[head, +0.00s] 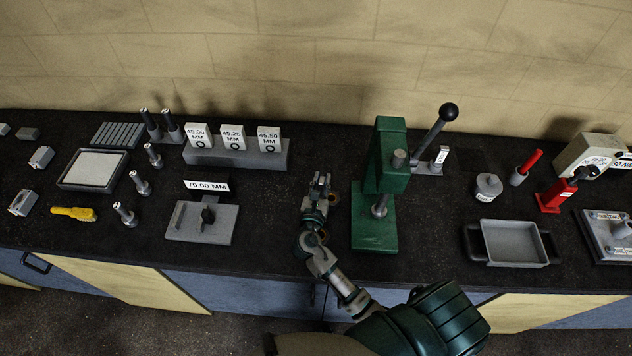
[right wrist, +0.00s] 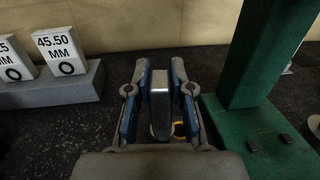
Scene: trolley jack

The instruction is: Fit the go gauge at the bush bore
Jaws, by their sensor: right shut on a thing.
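My right gripper (head: 319,184) is over the bench, left of the green press. It is shut on a smooth grey metal piece (right wrist: 160,100), which stands upright between the blue-sided fingers in the right wrist view. It looks like a gauge handle, but no label shows and its lower end is hidden. A brass-coloured ring (head: 333,198) shows beside the gripper, and an orange-brown edge (right wrist: 179,129) shows just behind the held piece. I cannot tell whether the piece is in a bore or above it. My left gripper is not in view.
The green press (head: 374,230) stands close on the right. Left are a 70.00 MM fixture (head: 200,224) and a grey block (head: 222,157) with three labelled plates. A grey tray (head: 512,242) is right.

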